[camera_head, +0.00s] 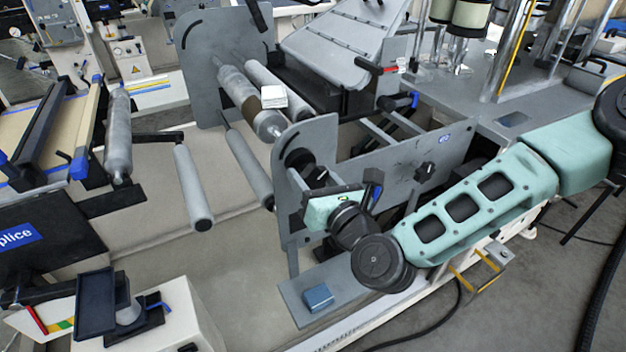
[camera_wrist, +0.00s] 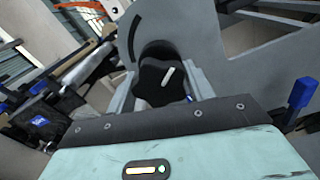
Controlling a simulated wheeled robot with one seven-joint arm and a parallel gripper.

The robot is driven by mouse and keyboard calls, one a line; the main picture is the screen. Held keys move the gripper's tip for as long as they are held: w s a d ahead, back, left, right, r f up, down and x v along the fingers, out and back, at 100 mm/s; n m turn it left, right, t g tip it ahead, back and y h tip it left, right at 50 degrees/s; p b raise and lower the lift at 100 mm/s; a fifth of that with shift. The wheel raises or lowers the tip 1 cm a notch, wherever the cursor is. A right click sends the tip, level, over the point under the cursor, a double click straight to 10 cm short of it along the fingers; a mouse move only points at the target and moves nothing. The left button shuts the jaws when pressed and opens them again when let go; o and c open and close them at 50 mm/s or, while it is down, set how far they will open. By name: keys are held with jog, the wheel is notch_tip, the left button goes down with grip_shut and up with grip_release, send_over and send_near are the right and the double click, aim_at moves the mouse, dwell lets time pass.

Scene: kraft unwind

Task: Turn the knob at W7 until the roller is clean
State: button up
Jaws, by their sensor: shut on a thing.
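A black lobed knob with a white pointer line (camera_wrist: 168,77) faces the wrist camera, set in a grey plate with a curved slot. In the head view the knob (camera_head: 316,175) is on the near end plate of the roller frame, partly hidden by my wrist. My gripper (camera_head: 308,180) is at the plate, shut on the knob; its grey fingers flank the knob in the wrist view (camera_wrist: 161,92). The grey roller (camera_head: 232,80) behind the plate has a brown patch (camera_head: 250,106) around its middle. A white block (camera_head: 273,97) sits beside that patch, apparently against the roller.
A second black knob (camera_head: 425,172) is on the long grey side panel to the right. A blue box (camera_head: 319,298) lies on the low grey ledge. A blue-tipped lever (camera_head: 375,192) stands close to my wrist. Other rollers (camera_head: 194,188) lie left; open floor is at front right.

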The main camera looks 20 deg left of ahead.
jog(key=m+b, duration=0.2)
jog(key=m, duration=0.2)
jog(key=shift+f, duration=0.2)
jog(key=shift+r+m, duration=0.15)
jog(key=shift+m, duration=0.15)
jog(key=o, duration=1)
jog(key=shift+d, duration=0.1)
jog(key=shift+b+v, duration=0.45)
jog(key=shift+v, duration=3)
